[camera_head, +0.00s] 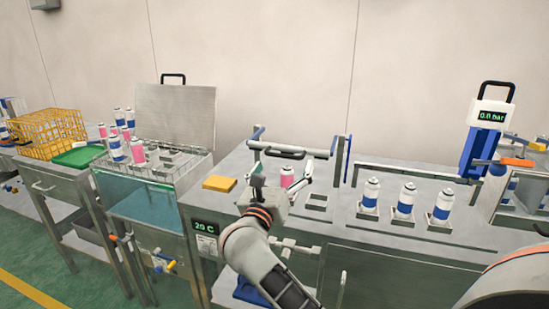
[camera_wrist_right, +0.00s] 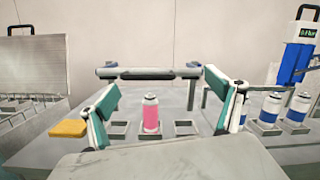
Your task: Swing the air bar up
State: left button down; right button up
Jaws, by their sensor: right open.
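The air bar, a horizontal bar with a black grip (camera_head: 284,153) and blue end pieces, spans a frame on the steel bench. It also shows ahead in the right wrist view (camera_wrist_right: 147,73). My right gripper (camera_head: 283,168) is open and empty, in front of the bar and apart from it. In the right wrist view its two teal-padded fingers (camera_wrist_right: 162,84) are spread wide, with the bar beyond their tips. A pink can (camera_wrist_right: 150,115) stands upright in a holder, seen between the fingers. My left gripper is not in view.
A yellow block (camera_head: 219,184) lies on the bench left of the gripper. Several blue-and-white cans, one of them here (camera_head: 404,200), stand in holders to the right, near a blue-and-white gauge unit (camera_head: 484,135). An open water bath (camera_head: 150,212) is at left.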

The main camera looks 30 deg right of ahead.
aim_at(283, 157)
jog(key=w+d, duration=0.1)
jog(key=w, duration=0.1)
jog(key=w+d+m+y, duration=0.1)
jog(key=w+d, duration=0.1)
jog(key=w+d+f+m+g, duration=0.1)
jog(key=w+d, duration=0.1)
jog(key=w, duration=0.1)
jog(key=shift+w+y, duration=0.1)
jog(key=shift+y, duration=0.2)
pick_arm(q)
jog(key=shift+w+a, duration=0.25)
